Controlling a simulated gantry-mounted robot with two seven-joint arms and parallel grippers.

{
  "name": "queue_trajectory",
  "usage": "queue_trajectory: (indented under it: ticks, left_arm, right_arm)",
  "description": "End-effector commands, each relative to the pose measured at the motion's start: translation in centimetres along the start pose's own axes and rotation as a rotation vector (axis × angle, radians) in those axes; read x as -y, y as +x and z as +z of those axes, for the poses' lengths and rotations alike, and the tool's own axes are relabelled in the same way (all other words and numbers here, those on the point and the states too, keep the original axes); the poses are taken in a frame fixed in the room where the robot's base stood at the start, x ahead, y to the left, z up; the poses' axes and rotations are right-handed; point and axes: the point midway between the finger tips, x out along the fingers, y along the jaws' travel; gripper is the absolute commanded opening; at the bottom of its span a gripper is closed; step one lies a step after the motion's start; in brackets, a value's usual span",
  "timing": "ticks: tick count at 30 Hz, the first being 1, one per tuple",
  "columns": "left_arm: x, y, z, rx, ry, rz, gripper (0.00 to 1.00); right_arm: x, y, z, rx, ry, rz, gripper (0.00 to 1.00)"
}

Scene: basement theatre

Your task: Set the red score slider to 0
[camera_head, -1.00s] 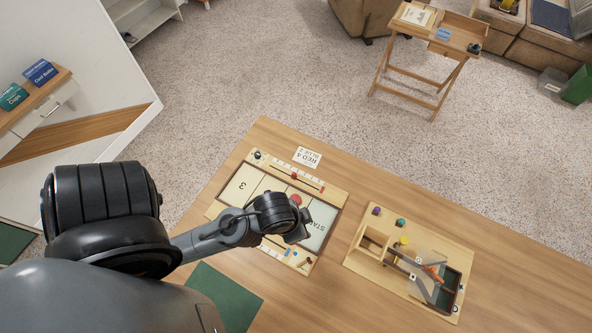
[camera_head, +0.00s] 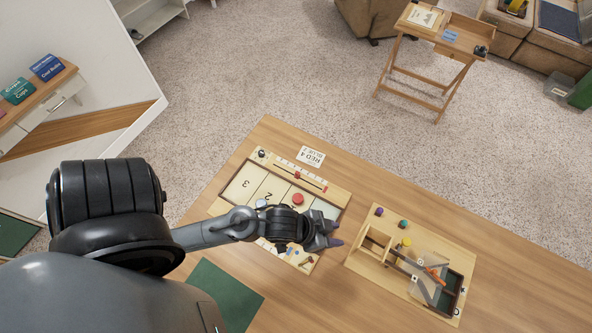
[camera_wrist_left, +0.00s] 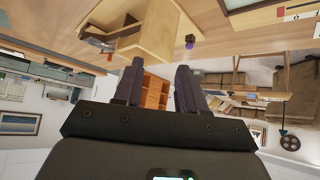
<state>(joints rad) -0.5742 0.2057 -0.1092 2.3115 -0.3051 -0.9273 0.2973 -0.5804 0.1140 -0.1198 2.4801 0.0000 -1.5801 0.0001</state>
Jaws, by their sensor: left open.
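The shuffleboard-style game board (camera_head: 237,187) lies on the wooden table, with numbered zones and a red puck (camera_head: 298,199) on it. The small red score slider (camera_head: 297,174) sits partway along the rail at the board's far edge. A white card (camera_head: 311,156) reading RED 4, BLUE 2 lies just beyond that rail. My left gripper (camera_head: 335,234) is open and empty over the board's right end, apart from the red slider and nearer the front. Its two dark fingers show spread in the left wrist view (camera_wrist_left: 155,88). My arm hides part of the board's near side, including much of the near rail.
A wooden tray game (camera_head: 375,256) with coloured pegs and a clear panel stands right of the board. A green mat (camera_head: 232,292) lies at the table's near left. The table's right side (camera_head: 520,290) is clear. A folding side table (camera_head: 430,50) stands beyond.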

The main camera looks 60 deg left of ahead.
Motion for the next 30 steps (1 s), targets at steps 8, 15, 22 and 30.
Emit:
queue_trajectory:
  ticks: [8, 15, 22, 30]
  left_arm:
    - [3.2, 4.0, 8.4, -0.03, 0.279, 0.378, 0.4]
    - [14.8, 1.4, 13.2, 0.168, 0.397, 0.524, 0.4]
    - [26.4, -1.8, 11.7, 0.337, 0.526, 0.427, 0.4]
    - [30.9, -3.2, 8.4, 0.374, 0.618, 0.346, 0.4]
  right_arm:
    - [0.0, 1.0, 0.3, 0.0, -0.002, 0.001, 0.43]
    - [-0.2, 1.8, 0.6, 0.001, -0.009, 0.007, 0.43]
    - [-0.1, 2.4, 0.8, 0.001, -0.009, 0.007, 0.43]
    - [0.0, 2.8, 0.9, 0.0, -0.006, 0.004, 0.43]
